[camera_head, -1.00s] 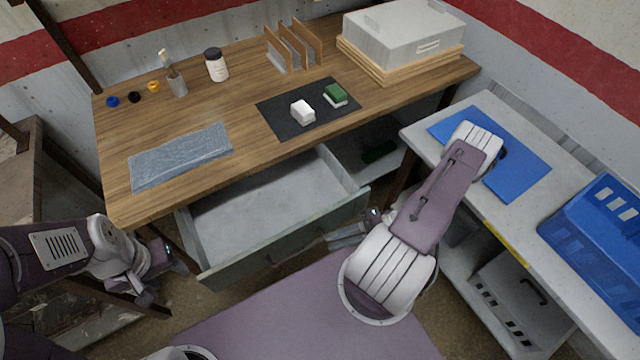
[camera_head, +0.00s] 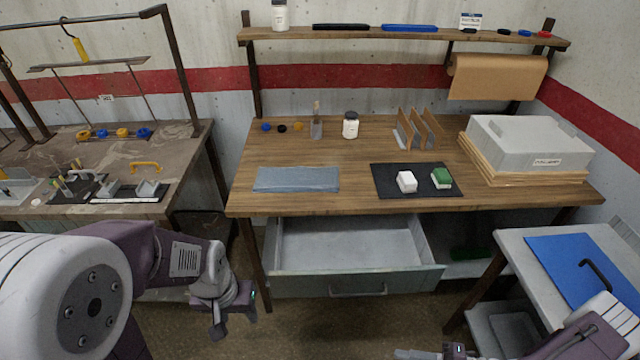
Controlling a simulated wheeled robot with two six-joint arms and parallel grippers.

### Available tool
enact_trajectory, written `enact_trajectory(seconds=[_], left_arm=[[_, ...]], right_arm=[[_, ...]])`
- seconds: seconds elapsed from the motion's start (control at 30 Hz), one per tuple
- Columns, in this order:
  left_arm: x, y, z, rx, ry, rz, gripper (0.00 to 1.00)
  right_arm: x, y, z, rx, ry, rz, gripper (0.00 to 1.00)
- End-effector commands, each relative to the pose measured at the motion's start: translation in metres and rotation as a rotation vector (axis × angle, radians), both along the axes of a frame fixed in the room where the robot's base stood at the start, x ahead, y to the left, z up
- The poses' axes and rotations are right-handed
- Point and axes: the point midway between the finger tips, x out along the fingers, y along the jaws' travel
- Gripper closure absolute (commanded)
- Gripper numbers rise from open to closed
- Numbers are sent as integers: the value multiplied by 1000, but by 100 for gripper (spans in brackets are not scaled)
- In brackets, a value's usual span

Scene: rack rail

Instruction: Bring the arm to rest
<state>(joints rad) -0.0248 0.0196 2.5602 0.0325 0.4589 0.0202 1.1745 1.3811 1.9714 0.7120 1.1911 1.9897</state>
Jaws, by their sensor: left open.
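My left arm comes in from the left, and its gripper (camera_head: 234,318) hangs over the floor in front of the workbench, left of the open drawer (camera_head: 357,288). Its jaws are apart with nothing seen between them. My right arm shows at the lower right. Its gripper (camera_head: 428,353) is at the bottom edge, low in front of the drawer and partly cut off, so its jaws cannot be made out. Neither gripper touches the bench or the drawer in this view.
A grey side table (camera_head: 515,245) stands right; a cluttered bench (camera_head: 185,150) stands left.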

Motion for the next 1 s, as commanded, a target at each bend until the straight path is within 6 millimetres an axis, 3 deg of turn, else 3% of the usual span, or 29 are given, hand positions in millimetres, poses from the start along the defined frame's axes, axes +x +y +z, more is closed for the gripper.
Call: enact_trajectory(seconds=[0.27,0.47,0.63,0.77,0.9,1.0], left_arm=[[0,0,3,0,-1,0,50],[0,0,5,0,-1,0,50],[0,0,7,0,-1,0,50],[0,0,10,0,-1,0,50],[0,0,12,0,-1,0,50],[0,0,13,0,-1,0,50]], right_arm=[[21,1,19,-122,-65,192,80],[38,14,52,-243,-161,414,80],[41,36,86,-397,-343,715,80],[34,55,116,-553,-698,1109,80],[28,62,141,-640,-1298,1674,80],[31,57,151,-585,-1744,2090,80]])
